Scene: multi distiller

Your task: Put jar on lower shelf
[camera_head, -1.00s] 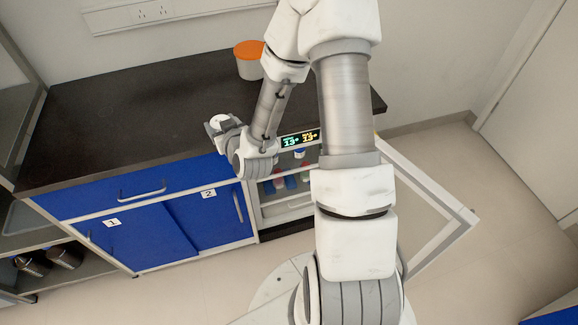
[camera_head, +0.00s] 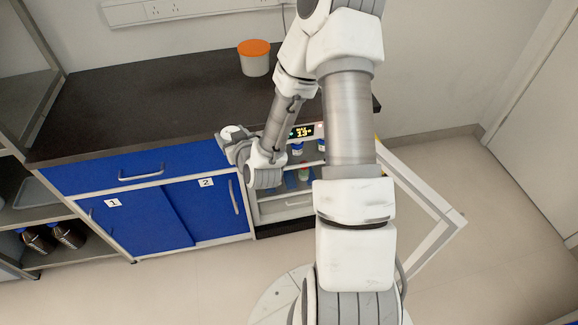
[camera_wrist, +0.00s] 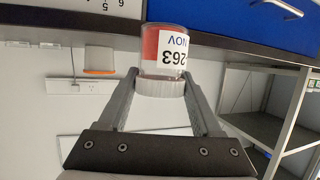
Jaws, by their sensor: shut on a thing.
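The jar (camera_wrist: 164,47) is clear with red contents, a white label reading 263 NOV and a white ribbed lid (camera_wrist: 160,86). My gripper (camera_wrist: 160,84) is shut on it at the lid, one finger on each side. The wrist picture is upside down. In the head view my gripper end (camera_head: 236,145) is by the front edge of the counter, and the jar cannot be made out clearly there. The small fridge (camera_head: 285,207) under the counter has shelves with several bottles; my arm partly hides it.
The fridge's door (camera_head: 425,205) stands open to the right. An orange-lidded tub (camera_head: 255,61) is on the dark counter (camera_head: 140,110). At left, an open rack (camera_head: 40,210) holds a tray (camera_head: 38,193) and brown bottles (camera_head: 68,234). The counter's left part is clear.

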